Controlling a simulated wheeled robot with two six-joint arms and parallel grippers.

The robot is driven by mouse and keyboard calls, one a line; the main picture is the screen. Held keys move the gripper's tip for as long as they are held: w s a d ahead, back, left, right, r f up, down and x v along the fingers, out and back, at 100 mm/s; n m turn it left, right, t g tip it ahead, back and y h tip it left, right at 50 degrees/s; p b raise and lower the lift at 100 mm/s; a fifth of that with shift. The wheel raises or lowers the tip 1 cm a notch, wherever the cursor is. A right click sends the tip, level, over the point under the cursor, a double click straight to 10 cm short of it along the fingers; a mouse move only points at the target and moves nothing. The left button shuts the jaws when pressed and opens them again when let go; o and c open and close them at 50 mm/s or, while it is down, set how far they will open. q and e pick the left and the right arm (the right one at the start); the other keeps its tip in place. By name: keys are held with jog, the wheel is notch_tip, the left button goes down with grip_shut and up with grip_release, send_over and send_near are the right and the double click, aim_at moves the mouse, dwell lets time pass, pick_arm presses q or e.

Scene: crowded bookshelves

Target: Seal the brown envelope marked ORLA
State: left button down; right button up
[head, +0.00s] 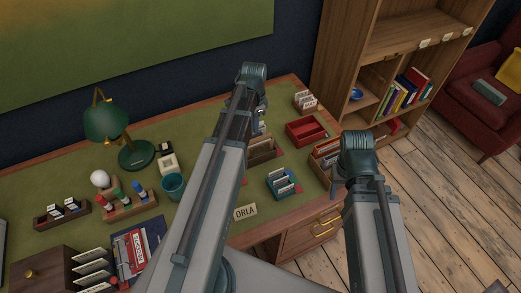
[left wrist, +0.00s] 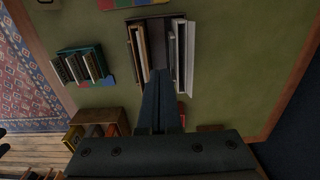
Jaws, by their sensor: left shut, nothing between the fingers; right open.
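A cream card reading ORLA (head: 245,211) is at the desk's front edge, partly behind my left arm in the head view. I cannot make out a brown envelope with that name. A wooden sorter (head: 262,152) holds upright pieces; it also shows in the left wrist view (left wrist: 187,88), with tan and pale pieces standing in its slots. No name is readable on them. My left gripper (left wrist: 160,76) is shut and empty, its tips over the sorter's near part. In the head view my arm hides it.
A teal card rack (head: 283,184), a red tray (head: 306,131) and a wooden file box (head: 325,158) surround the sorter. A green lamp (head: 106,122), teal cup (head: 173,186) and stamp rack (head: 131,205) stand left.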

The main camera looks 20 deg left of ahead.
aim_at(258, 139)
pick_arm(q)
jog(key=shift+f, duration=0.25)
jog(key=shift+f+b, duration=1)
jog(key=shift+b, duration=0.25)
jog(key=shift+s+d, duration=0.25)
jog(key=shift+s+d, duration=0.4)
jog(key=shift+d, duration=0.1)
jog(key=shift+r, duration=0.15)
notch_tip(258, 139, up, 6)
jog(key=p, duration=0.6)
dwell(0.4)
